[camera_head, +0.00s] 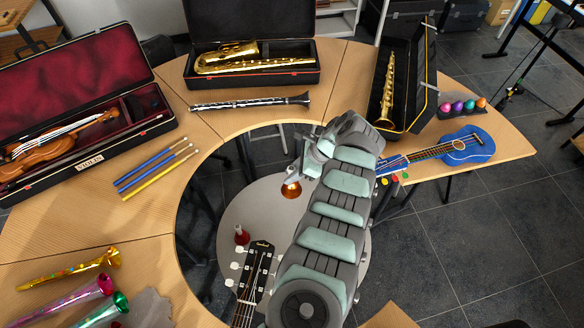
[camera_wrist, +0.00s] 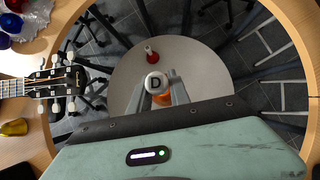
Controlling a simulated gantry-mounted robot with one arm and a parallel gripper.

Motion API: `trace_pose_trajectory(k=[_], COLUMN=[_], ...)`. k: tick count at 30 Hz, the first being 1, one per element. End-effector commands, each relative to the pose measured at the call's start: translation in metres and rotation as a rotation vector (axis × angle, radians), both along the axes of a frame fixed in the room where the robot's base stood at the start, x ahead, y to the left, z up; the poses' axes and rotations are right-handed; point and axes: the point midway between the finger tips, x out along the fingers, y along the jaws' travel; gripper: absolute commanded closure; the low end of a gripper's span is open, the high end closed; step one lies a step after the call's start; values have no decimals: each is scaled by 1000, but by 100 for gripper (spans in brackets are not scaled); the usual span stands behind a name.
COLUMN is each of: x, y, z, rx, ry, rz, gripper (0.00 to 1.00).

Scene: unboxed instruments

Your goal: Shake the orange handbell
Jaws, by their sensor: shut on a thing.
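The orange handbell (camera_head: 291,190) hangs below my gripper (camera_head: 297,172) in the head view, over the round grey centre table (camera_head: 262,205). In the wrist view the handbell's white top marked "D" (camera_wrist: 156,83) sits between the two fingers of my gripper (camera_wrist: 157,88), with orange (camera_wrist: 163,99) showing just below it. My gripper is shut on the handbell. The bell appears held above the table, though the gap is hard to judge. My arm hides part of the table in the head view.
A red handbell (camera_head: 241,237) stands on the centre table, also visible in the wrist view (camera_wrist: 151,57). A guitar headstock (camera_head: 252,270) reaches toward this table. The wooden ring table (camera_head: 150,215) around holds instrument cases, a clarinet (camera_head: 250,103) and a blue ukulele (camera_head: 465,146).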

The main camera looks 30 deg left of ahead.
Motion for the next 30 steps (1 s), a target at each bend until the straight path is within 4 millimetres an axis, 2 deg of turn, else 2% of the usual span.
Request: trace_pose_trajectory(k=[3, 7, 9, 10, 11, 14, 18, 30], x=[3, 3, 3, 2, 2, -2, -1, 1], y=[0, -1, 1, 0, 1, 1, 1, 0], z=[3, 28, 49, 51, 50, 18, 0, -1], rx=[3, 5, 5, 3, 3, -3, 0, 2], ry=[-8, -14, -13, -11, -7, 6, 2, -6], rz=[0, -2, 1, -1, -1, -1, 0, 0], gripper=[100, 100, 100, 100, 100, 100, 100, 100])
